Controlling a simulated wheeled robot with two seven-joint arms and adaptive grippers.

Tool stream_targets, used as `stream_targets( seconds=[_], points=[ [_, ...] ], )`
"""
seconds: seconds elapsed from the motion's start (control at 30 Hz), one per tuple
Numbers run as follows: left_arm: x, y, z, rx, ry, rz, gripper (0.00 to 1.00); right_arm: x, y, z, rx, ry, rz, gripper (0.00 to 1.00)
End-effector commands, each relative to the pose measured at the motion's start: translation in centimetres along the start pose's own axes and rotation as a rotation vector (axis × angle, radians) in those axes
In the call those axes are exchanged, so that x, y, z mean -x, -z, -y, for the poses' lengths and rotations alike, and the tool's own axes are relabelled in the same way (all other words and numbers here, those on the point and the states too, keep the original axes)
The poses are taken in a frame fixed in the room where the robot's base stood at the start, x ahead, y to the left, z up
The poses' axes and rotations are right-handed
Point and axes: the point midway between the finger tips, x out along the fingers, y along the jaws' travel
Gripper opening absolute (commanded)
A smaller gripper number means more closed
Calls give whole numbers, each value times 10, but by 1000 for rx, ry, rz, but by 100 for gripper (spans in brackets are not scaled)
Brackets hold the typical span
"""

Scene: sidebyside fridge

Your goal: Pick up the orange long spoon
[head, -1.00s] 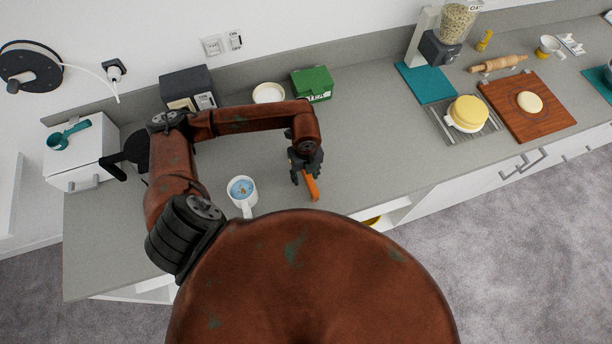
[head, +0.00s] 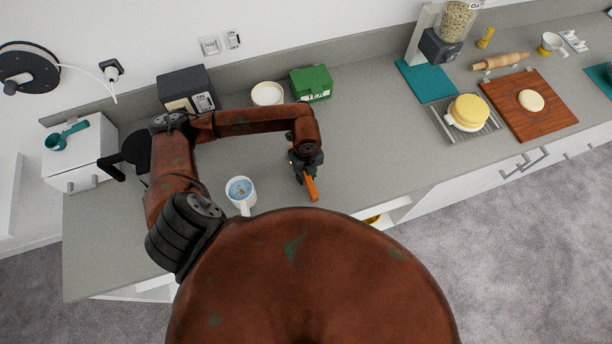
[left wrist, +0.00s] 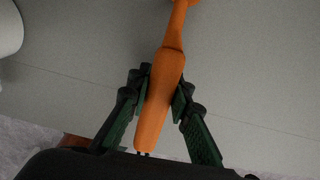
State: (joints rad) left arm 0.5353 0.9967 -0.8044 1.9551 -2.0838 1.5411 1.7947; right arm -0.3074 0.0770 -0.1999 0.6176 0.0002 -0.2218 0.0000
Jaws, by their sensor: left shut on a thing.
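The orange long spoon (head: 311,188) is at the left gripper, above the grey counter near its front edge. In the left wrist view the spoon's thick orange handle (left wrist: 160,98) lies between the two green-and-black fingers, and its thinner part runs up out of the picture. My left gripper (head: 301,175) is shut on the handle; it also shows in the left wrist view (left wrist: 158,95). Whether the spoon is clear of the counter I cannot tell. The spoon's far end is cut off in the wrist view. My right gripper is not in view.
A white mug (head: 241,192) with blue contents stands left of the gripper. A green box (head: 311,84) and a white bowl (head: 267,94) stand at the back. A wooden board (head: 548,113) lies far right. The counter right of the gripper is clear.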

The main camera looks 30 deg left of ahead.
Motion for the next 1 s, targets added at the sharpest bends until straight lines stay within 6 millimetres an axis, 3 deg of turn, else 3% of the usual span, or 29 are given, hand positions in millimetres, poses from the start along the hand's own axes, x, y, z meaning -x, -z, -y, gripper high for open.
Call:
stream_targets(
  seconds=[0.2,0.57,0.7,1.0],
  points=[
    [0,0,0,0,0,0,0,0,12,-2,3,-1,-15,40],
    [12,-1,1,0,2,2,0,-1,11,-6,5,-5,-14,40],
    [32,-1,1,-2,3,3,0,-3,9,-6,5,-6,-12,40],
    [94,40,-42,-6,1,3,0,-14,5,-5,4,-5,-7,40]
  ],
)
